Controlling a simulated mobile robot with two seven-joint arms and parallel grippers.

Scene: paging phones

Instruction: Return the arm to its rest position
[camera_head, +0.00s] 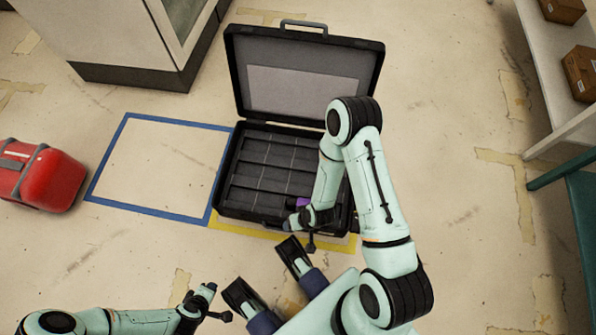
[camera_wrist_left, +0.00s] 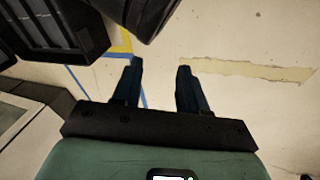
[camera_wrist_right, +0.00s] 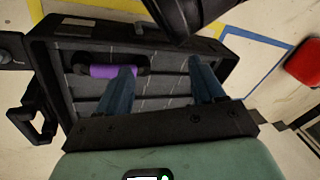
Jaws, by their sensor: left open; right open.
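My right arm reaches from the lower right over the open black case (camera_head: 257,170). My right gripper (camera_head: 299,230) is near the case's front edge. In the right wrist view its fingers (camera_wrist_right: 166,68) are spread, with nothing between them. A purple and black handset (camera_wrist_right: 108,71) lies in a case slot, partly behind one finger; in the head view, only a bit of its purple (camera_head: 301,203) shows beside my right arm. My left gripper (camera_head: 217,302) is low at the left, away from the case. Its fingers (camera_wrist_left: 159,66) are open and empty.
An empty blue-taped floor square (camera_head: 155,165) lies left of the case. A red case (camera_head: 52,183) stands farther left. A cabinet (camera_head: 125,45) is at the upper left. A shelf with brown boxes (camera_head: 582,72) and a green bench (camera_head: 580,200) stand at the right.

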